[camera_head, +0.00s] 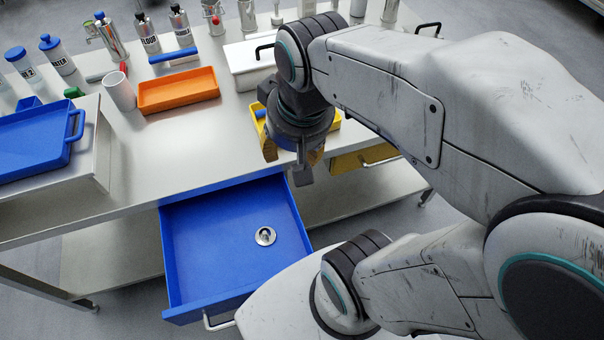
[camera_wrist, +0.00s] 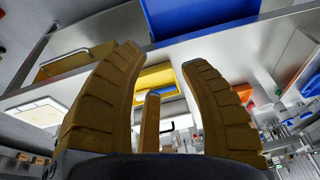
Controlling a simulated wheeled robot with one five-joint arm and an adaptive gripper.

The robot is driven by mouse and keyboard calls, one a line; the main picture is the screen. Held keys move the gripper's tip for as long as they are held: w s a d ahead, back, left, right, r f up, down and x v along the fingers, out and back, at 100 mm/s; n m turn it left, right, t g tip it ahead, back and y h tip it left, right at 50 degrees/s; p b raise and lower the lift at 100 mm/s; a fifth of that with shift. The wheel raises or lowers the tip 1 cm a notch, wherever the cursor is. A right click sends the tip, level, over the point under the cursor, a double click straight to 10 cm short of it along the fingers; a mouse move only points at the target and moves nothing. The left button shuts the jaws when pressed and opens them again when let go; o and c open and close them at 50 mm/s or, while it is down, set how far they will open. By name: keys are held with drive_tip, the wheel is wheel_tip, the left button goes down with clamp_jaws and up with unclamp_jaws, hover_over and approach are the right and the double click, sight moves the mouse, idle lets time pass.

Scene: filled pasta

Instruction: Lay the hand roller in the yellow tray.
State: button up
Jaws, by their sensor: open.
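My gripper (camera_wrist: 164,56) is open, with two ochre fingers spread wide and a narrow ochre piece between them; nothing is held there. In the head view my gripper (camera_head: 294,160) hangs in front of the yellow tray (camera_head: 335,121), over the table's front edge, and hides most of the tray. The yellow tray also shows beyond the fingers in the wrist view (camera_wrist: 150,76). A small blue piece (camera_head: 260,113) shows at the tray's left end; I cannot tell whether it is part of the hand roller. I cannot clearly identify the hand roller elsewhere.
An open blue drawer (camera_head: 215,245) juts out below, with a small round metal piece (camera_head: 265,236) inside. A yellow drawer (camera_head: 350,163) is at right. An orange tray (camera_head: 180,92), a blue bar (camera_head: 173,56), a white box (camera_head: 247,65) and several bottles stand behind. Bare tabletop lies left of my gripper.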

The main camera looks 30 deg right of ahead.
drive_tip(key=s, duration=0.1)
drive_tip(key=s+f+n, duration=0.1)
drive_tip(key=s, duration=0.1)
drive_tip(key=s+f+n, duration=0.1)
drive_tip(key=shift+s+a+f, duration=0.1)
drive_tip(key=shift+s+a, duration=0.2)
drive_tip(key=shift+s, duration=0.05)
idle(0.3)
